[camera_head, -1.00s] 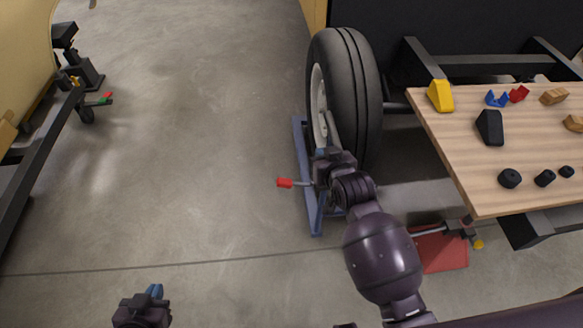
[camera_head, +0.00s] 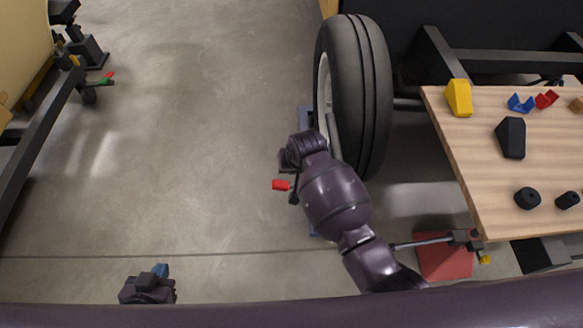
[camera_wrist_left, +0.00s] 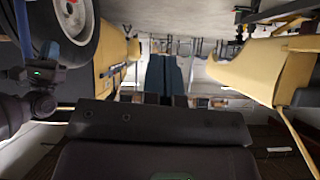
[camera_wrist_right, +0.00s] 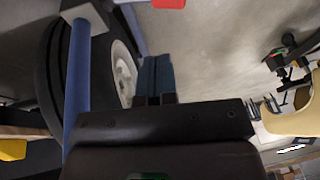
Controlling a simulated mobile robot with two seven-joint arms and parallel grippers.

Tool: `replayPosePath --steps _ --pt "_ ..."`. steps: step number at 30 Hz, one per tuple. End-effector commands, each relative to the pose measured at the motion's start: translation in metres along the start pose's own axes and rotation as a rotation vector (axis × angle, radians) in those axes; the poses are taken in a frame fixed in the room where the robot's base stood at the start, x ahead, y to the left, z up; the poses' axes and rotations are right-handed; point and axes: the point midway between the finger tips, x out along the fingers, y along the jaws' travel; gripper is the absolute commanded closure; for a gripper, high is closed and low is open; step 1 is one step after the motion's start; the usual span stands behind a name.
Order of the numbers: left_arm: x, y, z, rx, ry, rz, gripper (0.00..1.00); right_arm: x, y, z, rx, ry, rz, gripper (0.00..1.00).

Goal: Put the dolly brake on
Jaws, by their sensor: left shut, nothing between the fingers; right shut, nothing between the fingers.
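A blue wheel dolly (camera_head: 306,118) stands on the floor at the large black tyre (camera_head: 358,100). A lever with a red end (camera_head: 281,185) sticks out to its left. In the right wrist view the red end (camera_wrist_right: 168,3) shows at the top edge, and the blue dolly bar (camera_wrist_right: 76,95) runs down the left. My right wrist is over the dolly's left side, just above the lever, and hides part of it. My right gripper (camera_wrist_right: 155,80) is shut and empty; contact with the lever cannot be told. My left gripper (camera_head: 161,271) is shut and empty, low at the left, away from the dolly.
A wooden table (camera_head: 455,165) at the right carries a yellow wedge (camera_head: 459,98), a black wedge (camera_head: 511,138) and small parts. A red block (camera_head: 445,258) lies on the floor below it. A dark frame (camera_head: 45,135) stands at far left. The floor between is clear.

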Motion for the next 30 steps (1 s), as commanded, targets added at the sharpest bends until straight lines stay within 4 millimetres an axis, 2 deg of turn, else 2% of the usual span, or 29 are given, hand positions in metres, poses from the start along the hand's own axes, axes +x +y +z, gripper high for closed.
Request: replayPosePath --steps 1,3,8,15,21,30 --pt "0.003 0.001 0.009 0.001 -0.013 0.002 1.00 0.015 0.001 0.004 0.001 -0.010 0.001 1.00" --pt "0.005 0.002 0.013 0.001 -0.020 0.004 1.00 0.028 0.001 0.005 0.000 -0.010 0.001 1.00" --pt "0.014 0.005 0.011 0.003 -0.011 0.011 1.00 0.057 0.001 0.005 0.000 -0.011 0.000 1.00" --pt "0.024 0.008 0.021 0.004 -0.022 0.016 1.00 0.096 -0.002 0.008 0.000 -0.010 -0.001 1.00" --pt "0.028 0.007 0.029 0.004 -0.038 0.015 1.00 0.114 -0.008 0.012 -0.001 -0.005 -0.001 1.00" --pt "0.027 0.005 0.027 0.005 -0.034 0.012 1.00 0.117 -0.011 0.011 -0.001 0.001 -0.001 1.00"
